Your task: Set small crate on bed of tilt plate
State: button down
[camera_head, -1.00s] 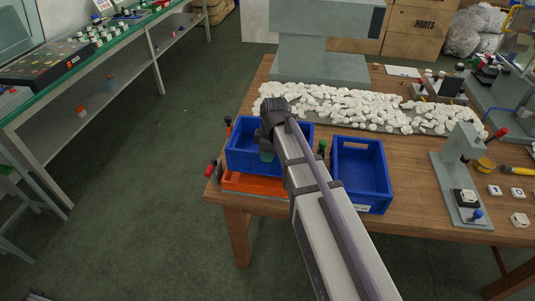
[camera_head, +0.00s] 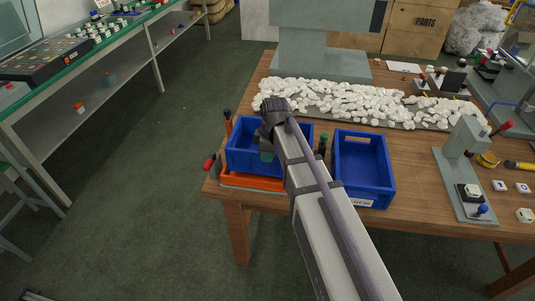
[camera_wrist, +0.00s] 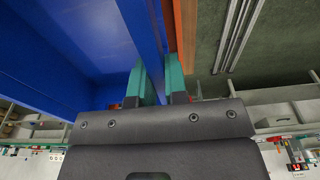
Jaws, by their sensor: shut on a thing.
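The small blue crate (camera_head: 246,159) is over the orange bed of the tilt plate (camera_head: 252,182), at the table's near left corner. My gripper (camera_head: 268,150) is shut on the crate's near right wall; the fingertips are partly hidden in the head view. In the wrist view, the green-tipped fingers of my gripper (camera_wrist: 160,85) straddle the blue crate wall (camera_wrist: 143,25), with orange (camera_wrist: 186,35) showing beyond it. The crate looks about level. Most of the bed is hidden under it, so I cannot tell whether they touch.
A second blue crate (camera_head: 363,170) stands right of my arm. Dark posts (camera_head: 228,122) and a red knob (camera_head: 208,164) stand by the tilt plate. White pieces (camera_head: 350,100) cover a tray behind. A grey pad printer (camera_head: 463,165) stands at right.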

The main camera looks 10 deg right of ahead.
jog(key=shift+f+b, duration=1.25)
jog(key=shift+f, duration=0.05)
jog(key=c, duration=1.1)
grip_release()
jog(key=shift+r, duration=0.1)
jog(key=shift+s+d+r+p, duration=0.1)
jog(key=shift+d+r+p, duration=0.1)
jog(key=shift+r+p, duration=1.65)
jog(key=shift+s+d+r+p, duration=0.1)
jog(key=shift+d+r+p, duration=0.1)
jog(key=shift+r+p, duration=1.65)
notch_tip(320, 180, up, 4)
jog(key=p, duration=0.4)
jog(key=shift+f, duration=0.1)
